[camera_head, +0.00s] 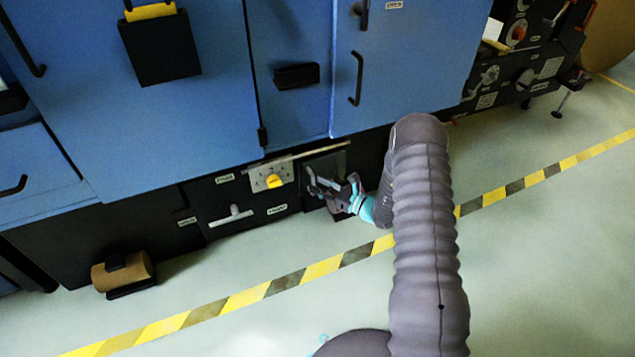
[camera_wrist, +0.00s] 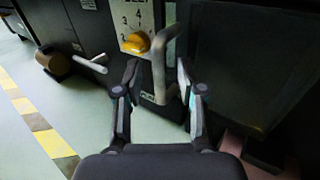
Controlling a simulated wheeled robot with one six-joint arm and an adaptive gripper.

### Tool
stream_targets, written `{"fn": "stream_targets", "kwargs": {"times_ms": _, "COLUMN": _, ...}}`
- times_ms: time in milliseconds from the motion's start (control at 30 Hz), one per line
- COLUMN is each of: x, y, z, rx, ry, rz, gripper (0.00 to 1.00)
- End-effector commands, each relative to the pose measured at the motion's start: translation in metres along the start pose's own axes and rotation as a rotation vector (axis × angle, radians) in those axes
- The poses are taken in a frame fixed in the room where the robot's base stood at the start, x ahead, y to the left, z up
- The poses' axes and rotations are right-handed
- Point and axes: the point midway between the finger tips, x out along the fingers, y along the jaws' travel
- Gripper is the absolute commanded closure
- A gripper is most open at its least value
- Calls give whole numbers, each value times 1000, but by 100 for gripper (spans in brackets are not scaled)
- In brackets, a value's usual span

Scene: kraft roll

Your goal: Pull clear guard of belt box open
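The belt box shows a pale dial plate (camera_head: 258,176) with a yellow knob (camera_head: 274,181); the knob also shows in the wrist view (camera_wrist: 136,42). A grey bar handle (camera_wrist: 162,62) stands out just right of the dial. The clear guard's pane is hard to make out; a pale thin edge (camera_head: 310,153) runs above the dial and the dark recess. My gripper (camera_head: 328,186) is in front of the box, right of the knob. In the wrist view its fingers (camera_wrist: 158,72) are apart, with the handle between them. I cannot tell whether they touch it.
A grey T-handle (camera_head: 232,216) sticks out left of the dial, and a brown roll (camera_head: 122,272) lies low at the left. Blue cabinet doors (camera_head: 300,60) rise above.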

Motion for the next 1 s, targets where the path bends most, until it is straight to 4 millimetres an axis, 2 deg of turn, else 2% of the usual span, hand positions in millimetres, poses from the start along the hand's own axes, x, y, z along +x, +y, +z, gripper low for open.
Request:
{"fn": "stream_targets", "kwargs": {"times_ms": 200, "x": -47, "y": -4, "z": 0, "rx": 0, "ry": 0, "rz": -9, "gripper": 61}}
{"fn": "stream_targets", "kwargs": {"times_ms": 400, "x": -78, "y": -6, "z": 0, "rx": 0, "ry": 0, "rz": -11, "gripper": 61}}
{"fn": "stream_targets", "kwargs": {"times_ms": 600, "x": -92, "y": -6, "z": 0, "rx": -1, "ry": -1, "rz": -10, "gripper": 61}}
{"fn": "stream_targets", "kwargs": {"times_ms": 1000, "x": -93, "y": -6, "z": 0, "rx": -1, "ry": -1, "rz": -9, "gripper": 61}}
